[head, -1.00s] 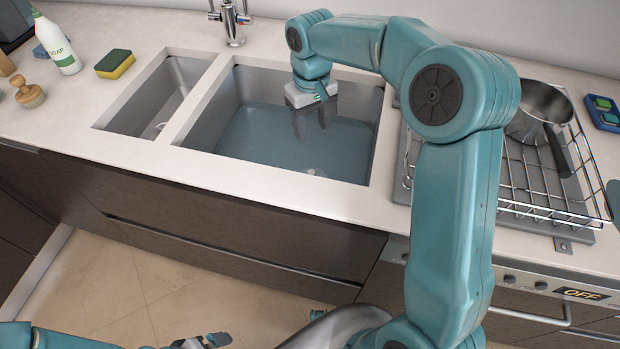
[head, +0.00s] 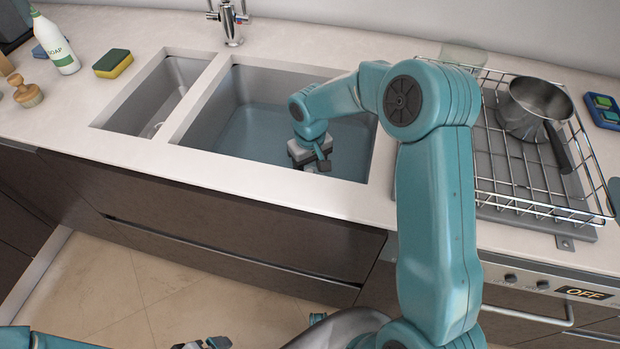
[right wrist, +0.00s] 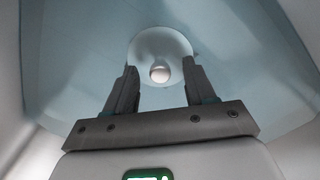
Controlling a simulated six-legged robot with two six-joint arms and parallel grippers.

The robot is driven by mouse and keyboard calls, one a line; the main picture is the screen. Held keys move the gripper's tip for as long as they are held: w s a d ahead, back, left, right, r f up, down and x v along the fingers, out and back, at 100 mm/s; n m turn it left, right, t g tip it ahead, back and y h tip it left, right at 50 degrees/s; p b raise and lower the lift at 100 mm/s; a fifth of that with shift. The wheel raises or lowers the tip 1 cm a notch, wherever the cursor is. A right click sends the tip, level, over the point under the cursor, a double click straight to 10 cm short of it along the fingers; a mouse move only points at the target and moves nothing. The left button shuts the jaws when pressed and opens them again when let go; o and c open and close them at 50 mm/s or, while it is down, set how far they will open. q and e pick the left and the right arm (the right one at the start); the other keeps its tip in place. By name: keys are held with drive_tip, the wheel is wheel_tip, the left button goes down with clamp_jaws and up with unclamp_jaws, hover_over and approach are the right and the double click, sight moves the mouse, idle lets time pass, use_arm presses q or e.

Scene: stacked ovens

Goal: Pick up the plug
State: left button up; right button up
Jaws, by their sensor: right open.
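The plug (right wrist: 160,72) shows in the right wrist view as a small pale round knob on a round disc in the basin floor. It lies just beyond my right fingertips, between their lines. My right gripper (right wrist: 155,84) is open with nothing between its fingers. In the head view my right gripper (head: 322,163) points down inside the large sink basin (head: 255,130) and covers most of the plug area. My left gripper (head: 207,343) is at the bottom edge, partly cut off, and its opening is unclear.
A narrow basin (head: 165,95) is left of the large one. The counter holds a soap bottle (head: 56,45), a sponge (head: 113,64) and a brush (head: 27,92). A wire rack (head: 520,190) with a saucepan (head: 535,108) stands right. The basin walls surround my right gripper.

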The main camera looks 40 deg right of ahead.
clamp_jaws()
drive_tip(key=shift+r, duration=0.1)
